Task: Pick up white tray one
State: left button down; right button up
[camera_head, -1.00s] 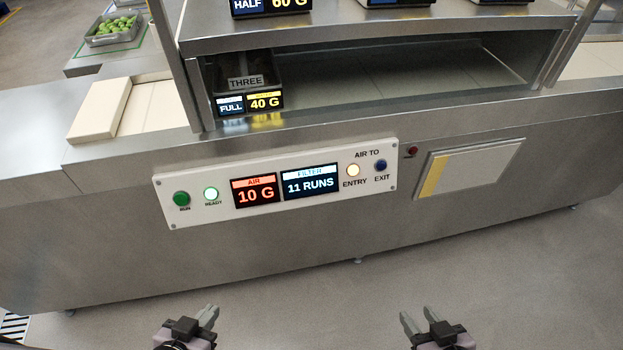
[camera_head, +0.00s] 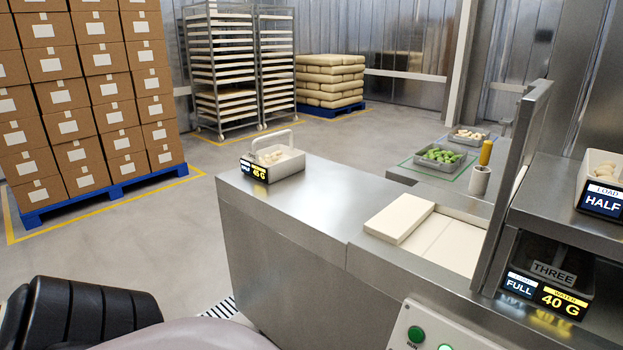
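A white tray (camera_head: 283,163) with a raised loop handle and pale pieces inside stands on the left end of the steel counter. Its small front display reads 40 G; I see no number one on it. Another white tray (camera_head: 592,177) with pale contents is cut off at the right edge, on the upper shelf behind a display reading HALF. Neither of my grippers is in this view. Part of my own arm fills the lower left corner.
The steel counter (camera_head: 290,215) has free top around the tray. A cream slab (camera_head: 400,218) lies nearer the machine. A dark bin marked THREE (camera_head: 553,262) sits under the shelf. A grey tray of green pieces (camera_head: 440,158) stands behind. Open floor lies left of the counter.

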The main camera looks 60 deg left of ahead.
aim_at(270, 165)
jog(key=k+l+u, duration=0.15)
jog(key=u, duration=1.8)
jog(key=i+j+z, duration=0.1)
jog(key=z, duration=0.8)
jog(key=i+j+z, duration=0.1)
jog(key=j+z, duration=0.25)
jog(key=i+j+z, duration=0.1)
jog(key=j+z, duration=0.55)
jog(key=j, duration=0.4)
jog(key=j+z, duration=0.2)
jog(key=j, duration=1.4)
jog(key=i, duration=0.05)
